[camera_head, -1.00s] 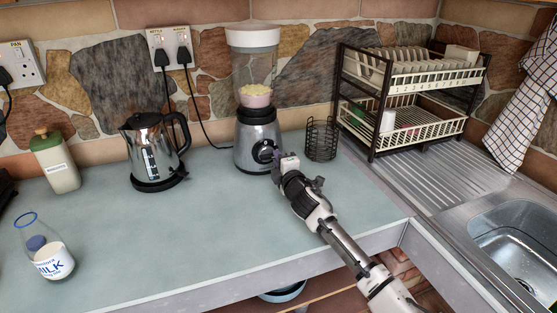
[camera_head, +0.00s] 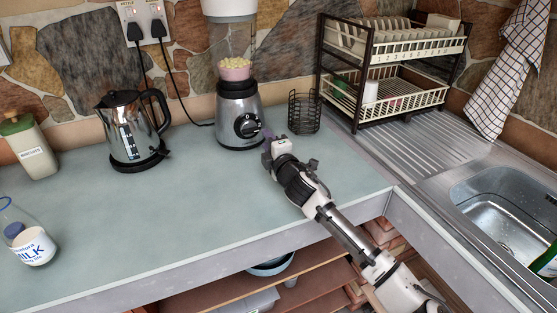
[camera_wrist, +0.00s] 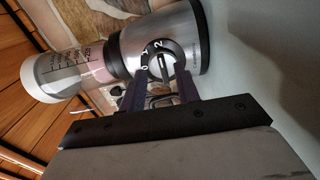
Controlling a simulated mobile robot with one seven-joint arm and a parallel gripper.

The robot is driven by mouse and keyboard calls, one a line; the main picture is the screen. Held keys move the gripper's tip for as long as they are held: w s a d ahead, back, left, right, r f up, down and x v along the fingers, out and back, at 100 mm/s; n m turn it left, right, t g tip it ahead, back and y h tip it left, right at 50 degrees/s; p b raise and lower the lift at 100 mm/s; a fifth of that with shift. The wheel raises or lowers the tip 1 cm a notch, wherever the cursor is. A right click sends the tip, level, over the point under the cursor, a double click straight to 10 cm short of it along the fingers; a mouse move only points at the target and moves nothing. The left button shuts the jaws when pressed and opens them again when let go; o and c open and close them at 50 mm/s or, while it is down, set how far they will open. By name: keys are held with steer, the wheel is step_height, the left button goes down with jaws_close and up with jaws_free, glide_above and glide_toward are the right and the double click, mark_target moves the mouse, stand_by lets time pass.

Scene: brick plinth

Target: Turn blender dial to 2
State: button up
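The blender (camera_head: 240,108) stands on the counter, with a silver base and a black dial (camera_head: 247,126) on its front. In the wrist view the dial (camera_wrist: 160,66) shows up close, with white marks including a 2 on its upper edge. Its raised grip bar runs roughly up and down in that picture; its exact setting is hard to tell. My gripper (camera_head: 268,146) is in front of the blender, right of and below the dial in the head view. In the wrist view my gripper (camera_wrist: 160,88) has its two dark fingers apart, with nothing between them. The fingertips appear short of the dial.
A wire basket (camera_head: 304,112) stands just right of the blender, and a kettle (camera_head: 133,130) stands to its left. A dish rack (camera_head: 392,70) and sink (camera_head: 510,212) are at the right. A milk bottle (camera_head: 30,240) and biscuit jar (camera_head: 32,146) are at the left. The front counter is clear.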

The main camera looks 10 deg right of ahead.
steer(key=b+v, duration=0.2)
steer(key=v, duration=0.6)
steer(key=shift+s, duration=0.2)
steer(key=shift+r, duration=0.1)
